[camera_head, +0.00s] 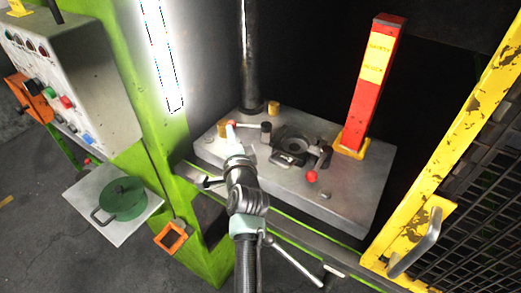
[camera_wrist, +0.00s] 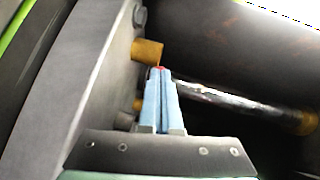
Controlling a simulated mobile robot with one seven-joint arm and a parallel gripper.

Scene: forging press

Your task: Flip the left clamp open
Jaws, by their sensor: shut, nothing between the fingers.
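The left clamp (camera_head: 266,130) is a dark pivot block on the left of the grey die block. Its thin lever points left to a red knob, partly hidden by my gripper. My gripper (camera_head: 231,130) is shut and empty, with its fingertips at this knob; I cannot tell whether they touch. In the wrist view the blue fingers of my gripper (camera_wrist: 160,75) are together, and a bit of the red knob (camera_wrist: 160,67) shows just past the tips. The right clamp (camera_head: 325,157) has its red knob (camera_head: 312,177) toward the front.
A yellow mesh gate (camera_head: 440,160) is at right, a green press frame (camera_head: 150,125) at left. A metal post rises behind.

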